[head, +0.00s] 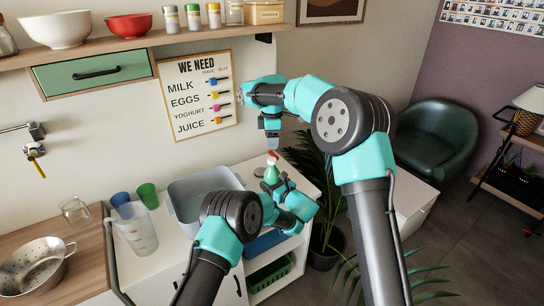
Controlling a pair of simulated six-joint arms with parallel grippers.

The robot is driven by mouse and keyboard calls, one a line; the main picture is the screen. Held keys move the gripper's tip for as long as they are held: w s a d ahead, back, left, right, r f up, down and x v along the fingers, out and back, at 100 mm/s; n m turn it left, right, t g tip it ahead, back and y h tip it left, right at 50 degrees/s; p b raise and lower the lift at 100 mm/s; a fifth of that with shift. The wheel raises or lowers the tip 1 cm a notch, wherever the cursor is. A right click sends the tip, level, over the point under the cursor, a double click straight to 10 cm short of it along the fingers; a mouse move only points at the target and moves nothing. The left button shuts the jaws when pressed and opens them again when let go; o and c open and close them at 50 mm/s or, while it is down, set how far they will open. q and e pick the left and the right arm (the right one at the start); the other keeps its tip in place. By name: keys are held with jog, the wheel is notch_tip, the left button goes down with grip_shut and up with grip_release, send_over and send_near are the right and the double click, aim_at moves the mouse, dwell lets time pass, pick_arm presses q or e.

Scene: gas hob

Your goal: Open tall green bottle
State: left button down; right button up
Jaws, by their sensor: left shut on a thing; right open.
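The green bottle (271,173) stands upright at the right end of the white counter, with a red top (273,155). My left gripper (274,184) is shut on the bottle's lower body and hides part of it. Its arm comes up from below. My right gripper (272,143) points down just above the red top, open and empty. A small gap seems to lie between its fingertips and the top.
A grey basin (190,187), a clear measuring jug (136,232), a blue cup (120,200) and a green cup (148,195) stand left of the bottle. A metal colander (34,268) is at far left. A plant (318,175) is right of the counter.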

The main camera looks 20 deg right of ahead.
jog(key=m, duration=0.4)
jog(key=shift+m, duration=0.3)
jog(key=m, duration=2.5)
jog(key=shift+m, duration=0.3)
jog(key=m, duration=0.9)
